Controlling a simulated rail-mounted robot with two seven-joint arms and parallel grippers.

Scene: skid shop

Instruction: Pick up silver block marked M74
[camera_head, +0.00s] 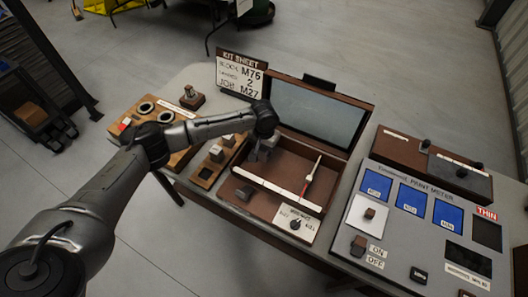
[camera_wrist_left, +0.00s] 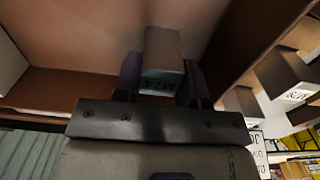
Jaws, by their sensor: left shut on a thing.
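The silver block (camera_wrist_left: 163,55) sits between the two fingers of my left gripper (camera_wrist_left: 160,80) in the left wrist view. Its dark lettering shows upside down and appears to read M74. The gripper is shut on it. In the head view my left gripper (camera_head: 262,153) points down at the back left of the open brown case, next to the wooden block rack (camera_head: 205,172). The block is hard to make out there. My right gripper is not in view.
Other silver blocks stand in the rack, also at right in the wrist view (camera_wrist_left: 288,75). The open case (camera_head: 262,207) holds a white divider and a red-and-white tool (camera_head: 311,177). A grey meter panel (camera_head: 400,240) stands at right. A kit sheet (camera_head: 240,76) stands behind.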

